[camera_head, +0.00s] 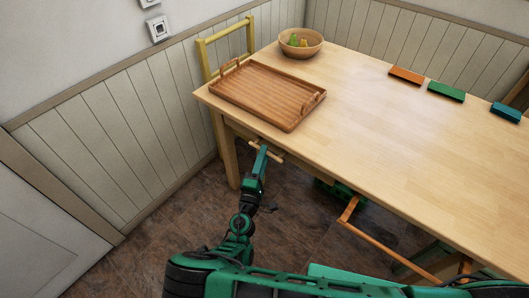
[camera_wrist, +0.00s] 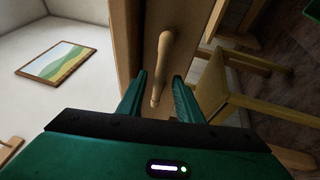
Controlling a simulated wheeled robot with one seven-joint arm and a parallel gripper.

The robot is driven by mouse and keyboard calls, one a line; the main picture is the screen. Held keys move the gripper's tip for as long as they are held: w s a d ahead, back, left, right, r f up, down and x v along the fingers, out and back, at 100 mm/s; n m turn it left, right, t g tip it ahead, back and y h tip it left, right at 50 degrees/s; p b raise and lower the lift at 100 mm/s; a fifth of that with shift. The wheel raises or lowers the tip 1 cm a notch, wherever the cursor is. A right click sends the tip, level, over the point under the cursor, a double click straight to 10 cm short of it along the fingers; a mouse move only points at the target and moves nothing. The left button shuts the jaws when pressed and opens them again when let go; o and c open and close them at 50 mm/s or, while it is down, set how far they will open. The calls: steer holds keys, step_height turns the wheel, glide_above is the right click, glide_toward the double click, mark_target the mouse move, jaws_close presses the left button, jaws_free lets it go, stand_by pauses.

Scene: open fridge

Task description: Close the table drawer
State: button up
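The table drawer's front (camera_wrist: 150,28) shows as a wooden panel in the wrist view. Its light wooden bar handle (camera_wrist: 163,62) runs out between my gripper's fingers. In the head view the handle (camera_head: 278,157) sits under the table's near left edge, partly covered by my gripper (camera_head: 262,150). My gripper's two green fingers (camera_wrist: 159,78) are apart, one on each side of the handle, with gaps visible on both sides. How far the drawer stands out is hard to tell, as the tabletop hides most of it.
The wooden table (camera_head: 400,125) carries a brown tray (camera_head: 265,97), a bowl (camera_head: 300,50) with fruit, and orange (camera_head: 406,75), green (camera_head: 446,91) and teal (camera_head: 506,112) blocks. A yellow chair (camera_head: 228,45) stands behind it. An orange-brown chair (camera_head: 375,237) is at the near side.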

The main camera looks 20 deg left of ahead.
steer(key=s+f, duration=0.1)
steer(key=s, duration=0.7)
steer(key=shift+s+f, duration=0.15)
steer(key=shift+f, duration=0.15)
steer(key=shift+d, duration=0.1)
